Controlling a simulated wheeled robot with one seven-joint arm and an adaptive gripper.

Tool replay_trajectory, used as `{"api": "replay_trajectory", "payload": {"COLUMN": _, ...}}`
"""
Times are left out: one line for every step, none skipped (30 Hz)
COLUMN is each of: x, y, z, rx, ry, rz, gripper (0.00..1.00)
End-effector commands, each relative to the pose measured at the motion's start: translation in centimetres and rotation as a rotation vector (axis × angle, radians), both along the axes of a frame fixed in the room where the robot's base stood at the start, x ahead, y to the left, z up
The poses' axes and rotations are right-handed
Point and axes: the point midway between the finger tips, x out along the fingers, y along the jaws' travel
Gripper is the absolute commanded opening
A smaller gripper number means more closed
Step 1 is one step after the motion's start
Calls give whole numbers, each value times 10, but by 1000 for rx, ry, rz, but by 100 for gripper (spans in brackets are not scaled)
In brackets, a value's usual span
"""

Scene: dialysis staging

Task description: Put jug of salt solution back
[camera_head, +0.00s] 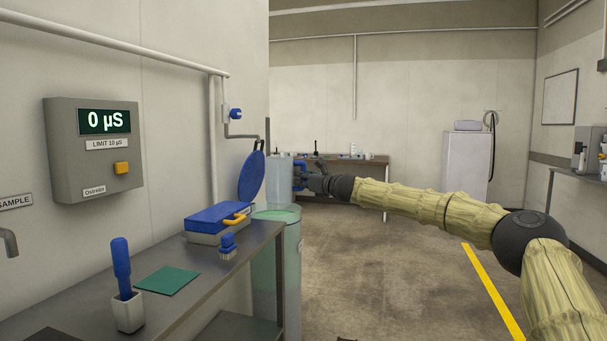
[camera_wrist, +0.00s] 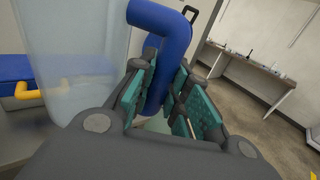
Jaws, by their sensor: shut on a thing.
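The jug of salt solution (camera_head: 279,180) is a pale translucent container with a blue handle. My gripper (camera_head: 305,183) is shut on that handle from the right. In the wrist view the blue handle (camera_wrist: 168,28) passes between the green-padded fingers of my gripper (camera_wrist: 168,95), and the clear jug body (camera_wrist: 80,50) fills the upper left. The jug looks upright, over or just behind the tall translucent green tank (camera_head: 290,262); I cannot tell the gap between them. The tank's round blue lid (camera_head: 251,178) stands open.
A far table (camera_head: 350,160) stands against the back wall. The floor at right is clear.

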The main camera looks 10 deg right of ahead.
Motion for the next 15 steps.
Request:
{"api": "replay_trajectory", "payload": {"x": -4, "y": -1, "z": -7, "rx": 4, "ry": 4, "rz": -3, "gripper": 0}}
{"api": "replay_trajectory", "payload": {"x": -6, "y": 0, "z": -10, "rx": 4, "ry": 3, "rz": -5, "gripper": 0}}
{"api": "replay_trajectory", "payload": {"x": -9, "y": 0, "z": -13, "rx": 2, "ry": 3, "rz": -9, "gripper": 0}}
{"api": "replay_trajectory", "payload": {"x": -12, "y": -1, "z": -14, "rx": 3, "ry": 1, "rz": -11, "gripper": 0}}
{"api": "replay_trajectory", "payload": {"x": -15, "y": 1, "z": -21, "rx": 2, "ry": 4, "rz": -14, "gripper": 0}}
{"api": "replay_trajectory", "payload": {"x": -19, "y": 2, "z": -29, "rx": 3, "ry": 6, "rz": -17, "gripper": 0}}
{"api": "replay_trajectory", "payload": {"x": -23, "y": 3, "z": -33, "rx": 4, "ry": 6, "rz": -20, "gripper": 0}}
{"api": "replay_trajectory", "payload": {"x": -26, "y": 3, "z": -36, "rx": 2, "ry": 4, "rz": -24, "gripper": 0}}
{"api": "replay_trajectory", "payload": {"x": -31, "y": 3, "z": -39, "rx": 2, "ry": 2, "rz": -30, "gripper": 0}}
{"api": "replay_trajectory", "payload": {"x": -34, "y": 5, "z": -45, "rx": 2, "ry": 4, "rz": -31, "gripper": 0}}
{"api": "replay_trajectory", "payload": {"x": -37, "y": 7, "z": -50, "rx": 1, "ry": 5, "rz": -34, "gripper": 0}}
{"api": "replay_trajectory", "payload": {"x": -42, "y": 8, "z": -56, "rx": 1, "ry": 5, "rz": -38, "gripper": 0}}
{"api": "replay_trajectory", "payload": {"x": -46, "y": 7, "z": -59, "rx": 1, "ry": 4, "rz": -43, "gripper": 0}}
{"api": "replay_trajectory", "payload": {"x": -49, "y": 8, "z": -62, "rx": 1, "ry": 2, "rz": -46, "gripper": 0}}
{"api": "replay_trajectory", "payload": {"x": -54, "y": 10, "z": -70, "rx": -1, "ry": 3, "rz": -51, "gripper": 0}}
